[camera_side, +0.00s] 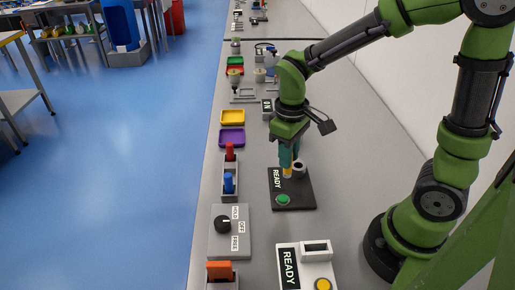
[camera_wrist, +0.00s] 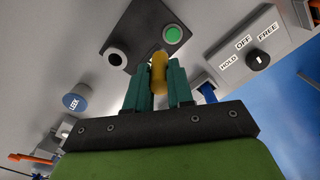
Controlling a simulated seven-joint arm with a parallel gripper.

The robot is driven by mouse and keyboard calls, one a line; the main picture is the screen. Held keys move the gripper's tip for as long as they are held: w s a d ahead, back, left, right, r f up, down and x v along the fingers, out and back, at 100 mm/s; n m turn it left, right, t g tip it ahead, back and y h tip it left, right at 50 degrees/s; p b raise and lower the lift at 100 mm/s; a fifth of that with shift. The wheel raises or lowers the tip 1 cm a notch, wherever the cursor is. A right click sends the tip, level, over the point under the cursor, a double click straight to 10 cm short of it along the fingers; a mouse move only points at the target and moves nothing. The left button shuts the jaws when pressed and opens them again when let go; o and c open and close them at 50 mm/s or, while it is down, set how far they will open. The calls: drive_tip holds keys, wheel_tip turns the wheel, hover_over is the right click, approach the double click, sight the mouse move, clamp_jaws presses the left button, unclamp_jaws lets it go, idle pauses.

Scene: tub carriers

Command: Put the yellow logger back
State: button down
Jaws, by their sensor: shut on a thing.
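My gripper (camera_side: 287,160) is shut on the yellow logger (camera_side: 287,173), which hangs between the teal fingers at the black READY panel (camera_side: 303,199). In the wrist view the fingers (camera_wrist: 160,88) pinch the yellow logger (camera_wrist: 159,70) from both sides. The panel has a green button (camera_side: 283,199) and a round socket (camera_side: 299,166) with a dark hole; the socket (camera_wrist: 117,57) looks empty in the wrist view. The logger is beside the socket, not in it. I cannot tell whether its lower end touches the panel.
A grey rack (camera_side: 230,190) left of the panel holds a red piece (camera_side: 230,152) and a blue piece (camera_side: 228,183). A HOLD/OFF/FREE dial box (camera_side: 238,245) and white READY box (camera_side: 303,258) stand nearer.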

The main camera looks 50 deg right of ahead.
drive_tip(key=shift+m, duration=0.7)
drive_tip(key=shift+w+a+f, duration=0.9)
drive_tip(key=shift+w+f, duration=0.3)
drive_tip(key=shift+w, duration=1.25)
drive_tip(key=shift+w+a+f, duration=0.95)
drive_tip(key=shift+w+f, duration=0.2)
drive_tip(key=shift+w, duration=1.3)
drive_tip(key=shift+w+a+f, duration=0.9)
drive_tip(key=shift+w+f, duration=0.3)
drive_tip(key=shift+w, duration=1.25)
drive_tip(key=shift+f, duration=0.2)
drive_tip(key=c, duration=1)
unclamp_jaws()
